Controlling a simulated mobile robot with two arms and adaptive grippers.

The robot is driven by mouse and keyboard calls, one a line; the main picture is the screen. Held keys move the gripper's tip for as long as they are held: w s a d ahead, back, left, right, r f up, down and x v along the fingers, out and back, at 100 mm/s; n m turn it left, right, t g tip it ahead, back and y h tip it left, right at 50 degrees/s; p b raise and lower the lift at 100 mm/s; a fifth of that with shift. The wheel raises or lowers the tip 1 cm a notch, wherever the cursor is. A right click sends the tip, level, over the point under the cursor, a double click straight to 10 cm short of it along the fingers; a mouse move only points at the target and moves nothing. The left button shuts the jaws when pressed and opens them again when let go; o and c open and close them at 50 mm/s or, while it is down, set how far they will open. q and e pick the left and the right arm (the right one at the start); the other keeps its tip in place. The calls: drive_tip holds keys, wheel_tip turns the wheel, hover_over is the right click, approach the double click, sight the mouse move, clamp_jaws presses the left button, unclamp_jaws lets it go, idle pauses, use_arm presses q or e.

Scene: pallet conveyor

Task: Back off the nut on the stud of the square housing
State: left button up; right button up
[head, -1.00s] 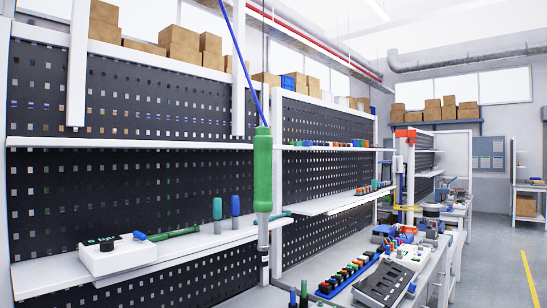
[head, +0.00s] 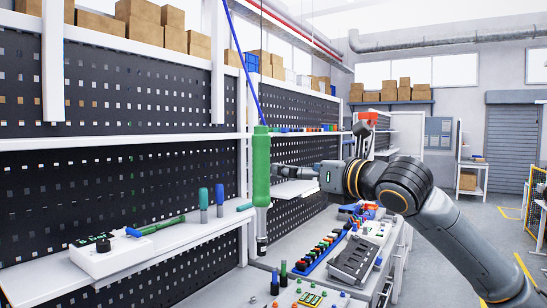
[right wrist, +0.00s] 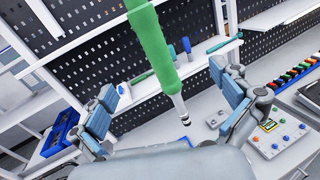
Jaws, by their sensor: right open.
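A green hand-held power tool (head: 261,165) hangs upright on a blue cord, its metal nose pointing down over the workbench. My right gripper (head: 280,176) reaches in from the right and is beside the tool at mid-body height. In the right wrist view the gripper (right wrist: 165,84) is open, its two blue-padded fingers apart. The green tool (right wrist: 152,45) shows in the gap between them, with no clear contact. My left gripper is in no view. I cannot make out the square housing, its stud or its nut.
A white box with a black knob (head: 103,256) and upright green and blue handles (head: 204,200) sit on the left shelf. A blue rack of coloured pieces (head: 326,254) and a grey slotted block (head: 354,261) are on the workbench. Pegboard walls stand behind the tool.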

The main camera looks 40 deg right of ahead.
sight(267, 158)
drive_tip(key=shift+n, duration=0.5)
drive_tip(key=w, duration=0.1)
drive_tip(key=w+a+p, duration=0.1)
drive_tip(key=w, duration=0.1)
drive_tip(key=w+r+p, duration=0.1)
drive_tip(key=w, duration=0.1)
drive_tip(key=shift+w+a+r, duration=0.1)
drive_tip(key=shift+w+a, duration=0.05)
drive_tip(key=shift+w, duration=0.05)
drive_tip(key=w+p, duration=0.4)
drive_tip(key=p, duration=0.1)
drive_tip(key=shift+w+r, duration=0.1)
drive_tip(key=shift+w, duration=0.25)
drive_tip(key=shift+w+a+p, duration=0.1)
drive_tip(key=shift+w+p, duration=0.45)
drive_tip(key=shift+w, duration=0.05)
drive_tip(key=shift+w+f, duration=0.25)
drive_tip(key=shift+w, duration=0.1)
drive_tip(key=shift+c, duration=0.4)
clamp_jaws()
